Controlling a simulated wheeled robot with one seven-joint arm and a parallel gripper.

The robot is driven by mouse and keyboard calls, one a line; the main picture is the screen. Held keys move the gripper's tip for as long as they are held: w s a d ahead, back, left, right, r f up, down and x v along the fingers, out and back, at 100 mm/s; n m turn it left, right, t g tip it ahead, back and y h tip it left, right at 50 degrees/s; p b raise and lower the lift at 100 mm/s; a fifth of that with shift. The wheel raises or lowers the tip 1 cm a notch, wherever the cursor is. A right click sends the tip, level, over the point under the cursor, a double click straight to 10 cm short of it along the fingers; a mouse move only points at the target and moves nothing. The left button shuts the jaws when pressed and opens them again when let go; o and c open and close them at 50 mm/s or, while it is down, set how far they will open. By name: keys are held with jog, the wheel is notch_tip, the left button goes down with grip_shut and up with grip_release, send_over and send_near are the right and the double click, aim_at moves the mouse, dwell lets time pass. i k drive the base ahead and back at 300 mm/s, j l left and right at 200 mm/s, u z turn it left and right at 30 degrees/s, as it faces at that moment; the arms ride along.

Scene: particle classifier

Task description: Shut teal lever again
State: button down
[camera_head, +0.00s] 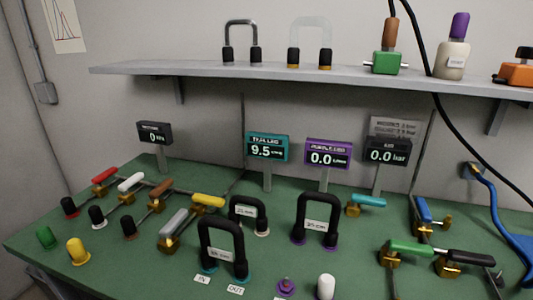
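The teal lever (368,200) sits on a brass valve at the right-middle of the green bench, in front of the dark bar display. Its handle points to the right and slightly up in the picture. The teal-framed display (267,149) reads 9.5, and its title is too small to read surely. My gripper is not in view.
The purple display (328,154) reads 0.0 and the bar display (388,154) 0.0. A blue lever (423,210), a green lever (410,248) and a black lever (471,257) stand to the right. A black hose loop (316,214) is left of the teal lever. A shelf (290,72) overhangs behind.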

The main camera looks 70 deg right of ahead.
aim_at(355, 198)
jog(key=z, duration=2.05)
